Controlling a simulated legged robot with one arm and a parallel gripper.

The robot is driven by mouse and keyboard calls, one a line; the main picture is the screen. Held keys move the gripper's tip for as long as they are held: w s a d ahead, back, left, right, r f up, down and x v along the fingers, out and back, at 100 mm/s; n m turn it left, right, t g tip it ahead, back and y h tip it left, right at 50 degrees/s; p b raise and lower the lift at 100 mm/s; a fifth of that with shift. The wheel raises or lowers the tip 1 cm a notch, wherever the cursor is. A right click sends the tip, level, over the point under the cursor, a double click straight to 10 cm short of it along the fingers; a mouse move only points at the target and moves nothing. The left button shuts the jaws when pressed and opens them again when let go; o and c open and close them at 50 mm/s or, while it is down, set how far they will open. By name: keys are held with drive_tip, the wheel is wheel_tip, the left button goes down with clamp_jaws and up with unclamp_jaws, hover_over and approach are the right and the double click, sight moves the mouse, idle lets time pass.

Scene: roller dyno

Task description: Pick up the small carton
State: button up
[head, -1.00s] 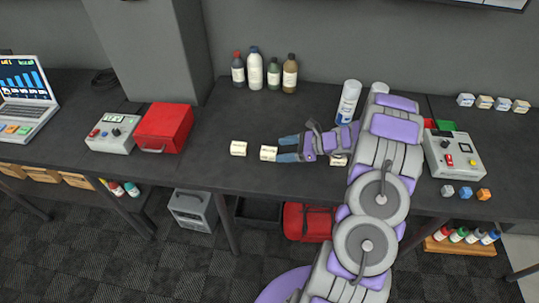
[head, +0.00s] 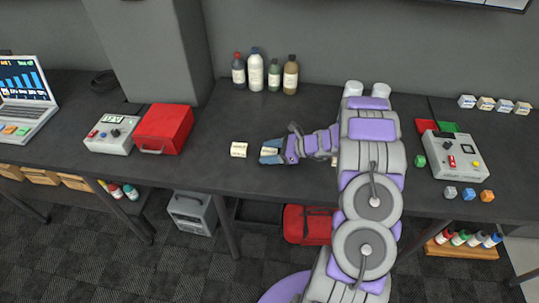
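Small cream cartons lie on the dark bench. One carton (head: 238,150) stands free to the left of my gripper. A second carton (head: 269,151) sits between the blue fingers of my gripper (head: 269,152), one finger on its far side and one on its near side. I cannot tell whether the fingers press on it or only flank it. It appears to be at bench level. A third carton (head: 334,161) shows only in part beside my arm, which hides the rest of it.
A red box (head: 164,128) and a grey meter (head: 110,134) stand left. Several bottles (head: 256,70) stand at the back. A control box (head: 455,156) and small cubes (head: 468,194) are right of my arm. The bench is clear between the red box and the left carton.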

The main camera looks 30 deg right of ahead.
drive_tip(key=c, duration=0.9)
drive_tip(key=shift+r, duration=0.1)
drive_tip(key=shift+c, duration=0.2)
